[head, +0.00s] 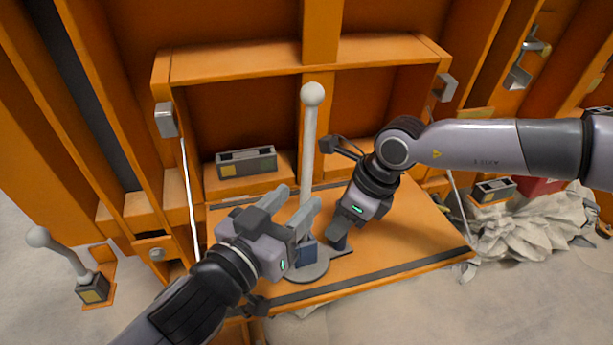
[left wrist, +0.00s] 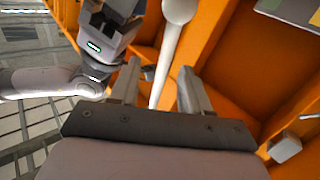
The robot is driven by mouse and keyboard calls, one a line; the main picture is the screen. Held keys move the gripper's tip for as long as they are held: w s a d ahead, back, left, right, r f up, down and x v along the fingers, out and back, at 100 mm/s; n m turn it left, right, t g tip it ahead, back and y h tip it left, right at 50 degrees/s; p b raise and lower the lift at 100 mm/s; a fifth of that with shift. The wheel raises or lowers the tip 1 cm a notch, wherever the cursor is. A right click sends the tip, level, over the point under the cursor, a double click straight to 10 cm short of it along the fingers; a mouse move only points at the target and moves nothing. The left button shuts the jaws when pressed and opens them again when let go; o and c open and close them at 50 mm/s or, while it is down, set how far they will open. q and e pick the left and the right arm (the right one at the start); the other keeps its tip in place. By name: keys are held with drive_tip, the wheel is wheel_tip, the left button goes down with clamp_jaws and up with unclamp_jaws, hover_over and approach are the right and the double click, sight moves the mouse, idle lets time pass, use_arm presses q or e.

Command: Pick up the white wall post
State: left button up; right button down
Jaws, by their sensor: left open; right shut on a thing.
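The white post (head: 309,150), with a ball on top, stands upright on a round grey base (head: 305,272) on the orange fold-down shelf. My left gripper (head: 297,197) is open at the post's lower part. In the left wrist view the post (left wrist: 172,50) rises between the two open fingers (left wrist: 158,88); I cannot tell whether they touch it. My right gripper (head: 338,238) is shut on a small dark piece at the right edge of the base, mostly hidden by its fingers. Another white ball-topped post (head: 62,255) leans at far left on a small block.
The orange shelf (head: 410,240) is clear on its right side. A grey box (head: 246,162) sits at the shelf's back left. Another small box (head: 494,190) and crumpled pale cloth (head: 525,230) lie at right. Thin side struts (head: 188,190) hold the shelf.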

sight(303, 187)
use_arm(q)
drive_tip(key=shift+w+a+x, duration=0.1)
drive_tip(key=shift+a+x, duration=0.05)
drive_tip(key=shift+x, duration=1.15)
drive_tip(key=shift+w+a+x, duration=0.1)
drive_tip(key=shift+a+x, duration=0.1)
drive_tip(key=shift+x, duration=1.1)
drive_tip(key=shift+r, duration=0.1)
clamp_jaws()
